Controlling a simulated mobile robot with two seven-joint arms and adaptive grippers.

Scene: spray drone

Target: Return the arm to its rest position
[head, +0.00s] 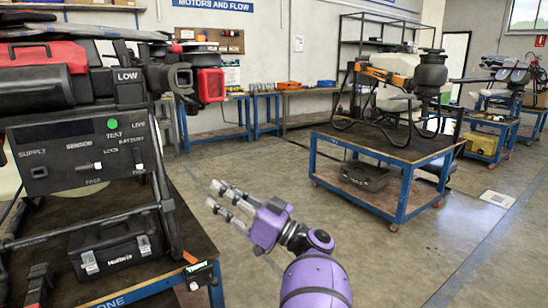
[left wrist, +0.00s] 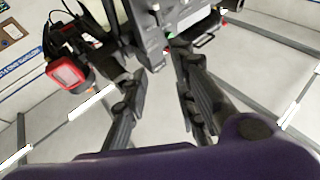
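My purple left arm rises from the bottom of the head view. Its left gripper (head: 214,194) is in open air over the floor, to the right of the near bench with the control panel. The fingers are apart with nothing between them; the left wrist view shows the same gap between the fingers (left wrist: 160,88). The gripper is clear of the panel and touches nothing that I can see. My right gripper is in neither view.
A dark control panel (head: 85,155) with a green light stands at the left, above a black case (head: 115,248). A blue-framed cart (head: 390,150) carrying a drone (head: 405,75) stands at the right. The floor (head: 410,260) between is clear.

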